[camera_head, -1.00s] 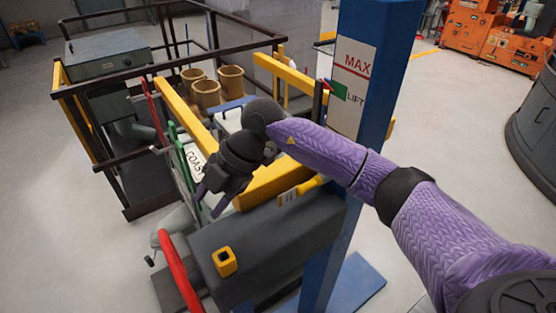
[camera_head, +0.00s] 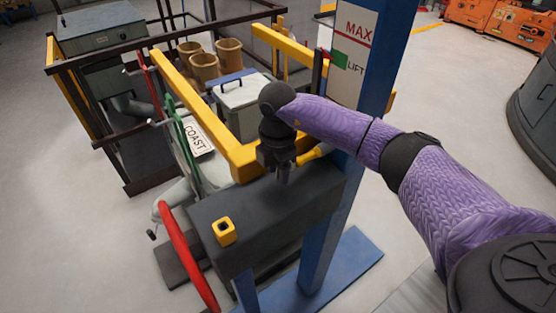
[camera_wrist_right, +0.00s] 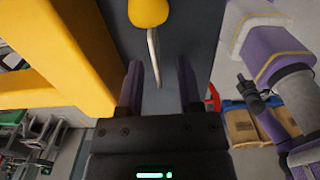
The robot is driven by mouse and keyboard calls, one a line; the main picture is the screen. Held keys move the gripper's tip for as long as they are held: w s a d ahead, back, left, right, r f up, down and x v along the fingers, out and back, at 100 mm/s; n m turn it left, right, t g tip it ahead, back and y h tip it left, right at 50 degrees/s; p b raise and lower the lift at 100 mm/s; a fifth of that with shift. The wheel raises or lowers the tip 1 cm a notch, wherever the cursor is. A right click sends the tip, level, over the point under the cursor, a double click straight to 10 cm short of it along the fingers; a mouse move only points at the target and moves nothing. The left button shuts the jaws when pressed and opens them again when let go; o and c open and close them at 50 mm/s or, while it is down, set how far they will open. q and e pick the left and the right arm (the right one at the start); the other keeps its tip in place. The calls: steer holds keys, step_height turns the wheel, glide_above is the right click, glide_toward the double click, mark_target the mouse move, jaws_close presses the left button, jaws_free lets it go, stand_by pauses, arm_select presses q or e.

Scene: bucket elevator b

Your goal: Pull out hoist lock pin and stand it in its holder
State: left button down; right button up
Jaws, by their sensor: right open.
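The hoist lock pin's yellow handle (camera_head: 315,153) shows just right of my right gripper (camera_head: 282,178), by the blue post. In the right wrist view the rounded yellow handle (camera_wrist_right: 148,12) has a thin metal rod pointing between the fingers. My right gripper (camera_wrist_right: 160,72) is open, its fingers pointing down over the dark grey beam. The fingers look apart from the pin. A yellow square socket (camera_head: 224,231), which looks like the holder, stands on the beam's near left end with an empty dark hole. My left gripper is out of the head view; a purple and black arm part in the right wrist view is unclear.
A yellow frame (camera_head: 200,108) runs just behind the gripper. The blue post (camera_head: 372,80) rises to its right. A red curved handle (camera_head: 187,258) and a COAST sign (camera_head: 199,140) are at left. The beam top (camera_head: 255,205) between gripper and socket is clear.

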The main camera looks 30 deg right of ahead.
jaws_close()
stand_by(0.5)
stand_by(0.8)
